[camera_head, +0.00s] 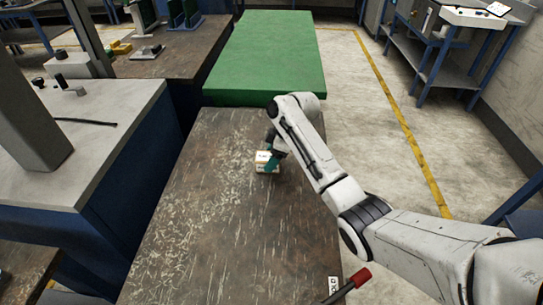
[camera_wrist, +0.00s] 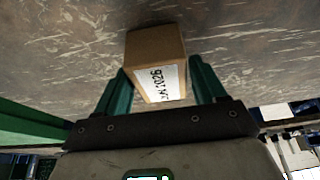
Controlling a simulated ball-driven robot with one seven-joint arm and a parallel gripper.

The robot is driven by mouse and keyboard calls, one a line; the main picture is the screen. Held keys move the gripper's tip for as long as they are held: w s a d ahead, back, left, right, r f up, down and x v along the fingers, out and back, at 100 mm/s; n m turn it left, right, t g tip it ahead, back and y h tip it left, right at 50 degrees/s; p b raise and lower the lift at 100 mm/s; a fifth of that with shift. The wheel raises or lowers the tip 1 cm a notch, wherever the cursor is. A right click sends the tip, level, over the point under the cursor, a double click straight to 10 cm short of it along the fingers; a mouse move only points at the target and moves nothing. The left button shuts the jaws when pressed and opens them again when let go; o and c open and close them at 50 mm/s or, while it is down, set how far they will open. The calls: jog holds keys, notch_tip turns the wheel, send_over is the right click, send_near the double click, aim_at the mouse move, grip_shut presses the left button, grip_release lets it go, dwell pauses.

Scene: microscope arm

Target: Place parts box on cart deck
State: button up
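The parts box (camera_head: 267,161) is a small brown carton with a white printed label. It is at the far part of the worn brown tabletop (camera_head: 215,225). In the wrist view the box (camera_wrist: 155,58) is between the two teal fingers of my gripper (camera_wrist: 158,80), its label facing the camera. The fingers are close along both sides of the box; whether they press on it I cannot tell. In the head view my gripper (camera_head: 271,158) is partly hidden by my arm and covers part of the box. No surface is clearly marked as the cart deck.
A flat, bare green surface (camera_head: 265,50) lies just beyond the brown tabletop. A grey-topped blue cabinet (camera_head: 110,130) with small fittings stands to the left. A red-handled tool (camera_head: 345,287) lies at the near right edge. Open floor with a yellow line (camera_head: 395,110) is to the right.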

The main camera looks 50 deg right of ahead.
jog(key=o, duration=0.3)
jog(key=shift+r, duration=0.1)
jog(key=v, duration=1.2)
jog(key=shift+r, duration=0.1)
